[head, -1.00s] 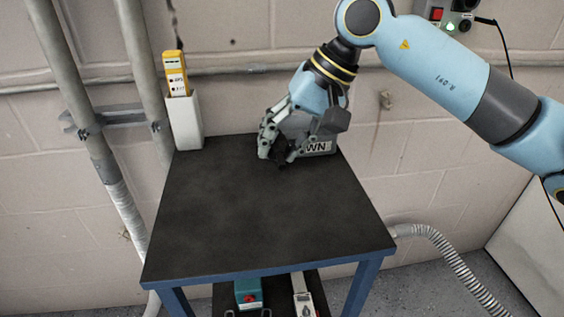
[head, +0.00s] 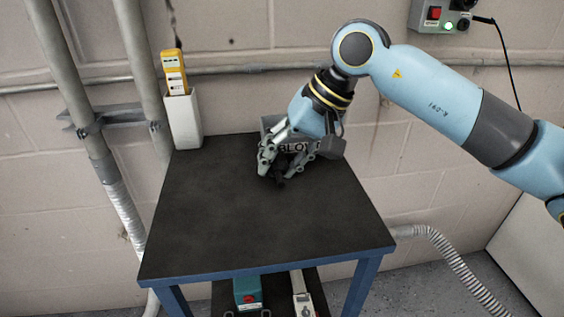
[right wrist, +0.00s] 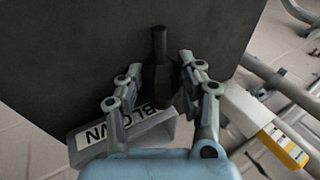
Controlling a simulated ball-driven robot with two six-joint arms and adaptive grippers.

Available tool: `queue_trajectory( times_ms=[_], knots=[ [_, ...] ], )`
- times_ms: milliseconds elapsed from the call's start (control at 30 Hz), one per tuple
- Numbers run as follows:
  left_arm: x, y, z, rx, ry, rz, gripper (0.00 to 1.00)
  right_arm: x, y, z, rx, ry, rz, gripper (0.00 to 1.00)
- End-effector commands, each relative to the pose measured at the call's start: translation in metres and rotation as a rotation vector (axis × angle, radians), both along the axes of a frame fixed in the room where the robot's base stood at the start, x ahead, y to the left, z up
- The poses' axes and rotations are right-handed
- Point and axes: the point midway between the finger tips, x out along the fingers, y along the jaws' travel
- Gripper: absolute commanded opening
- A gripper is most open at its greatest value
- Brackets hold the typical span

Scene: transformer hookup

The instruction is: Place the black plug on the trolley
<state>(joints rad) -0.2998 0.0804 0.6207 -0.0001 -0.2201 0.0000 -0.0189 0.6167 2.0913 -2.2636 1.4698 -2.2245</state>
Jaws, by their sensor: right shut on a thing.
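The black plug (right wrist: 160,65) is between the fingers of my right gripper (right wrist: 158,75) in the right wrist view, its narrow end pointing away from the palm. In the head view my right gripper (head: 279,172) is low over the back of the trolley's dark top (head: 250,220), shut on the plug (head: 280,183), which is small and dark against the surface. I cannot tell whether the plug touches the top. The trolley has a blue frame. My left gripper is not in view.
A grey bin labelled BLOWN (right wrist: 120,135) stands at the trolley's back edge, right behind my right gripper. A white holder (head: 184,122) with a yellow meter (head: 175,72) stands at the back left corner. The trolley top's front and middle are clear.

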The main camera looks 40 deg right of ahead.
Motion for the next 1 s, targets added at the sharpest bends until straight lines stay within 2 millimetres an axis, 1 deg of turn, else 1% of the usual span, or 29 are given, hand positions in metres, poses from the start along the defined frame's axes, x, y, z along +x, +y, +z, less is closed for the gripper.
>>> queue_trajectory(
  times_ms=[33,267,367,400,833,933,1000],
  knots=[
    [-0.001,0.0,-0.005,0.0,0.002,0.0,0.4,-0.006,-0.001,-0.013,0.004,0.029,-0.006,0.0],
    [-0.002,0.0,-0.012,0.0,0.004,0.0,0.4,-0.007,0.0,-0.018,0.005,0.033,-0.005,0.0],
    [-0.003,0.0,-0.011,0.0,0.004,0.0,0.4,-0.007,0.0,-0.017,0.006,0.033,-0.004,0.0],
    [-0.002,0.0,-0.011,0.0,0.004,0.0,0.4,-0.007,0.0,-0.017,0.006,0.033,-0.004,0.46],
    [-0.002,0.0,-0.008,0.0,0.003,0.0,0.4,-0.005,0.0,-0.012,0.005,0.024,-0.003,0.46],
    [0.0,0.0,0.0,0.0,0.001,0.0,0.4,-0.004,0.0,-0.005,0.005,0.021,-0.003,0.46],
    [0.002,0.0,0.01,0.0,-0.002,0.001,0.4,-0.004,0.0,0.002,0.005,0.019,-0.004,0.46]
  ],
)
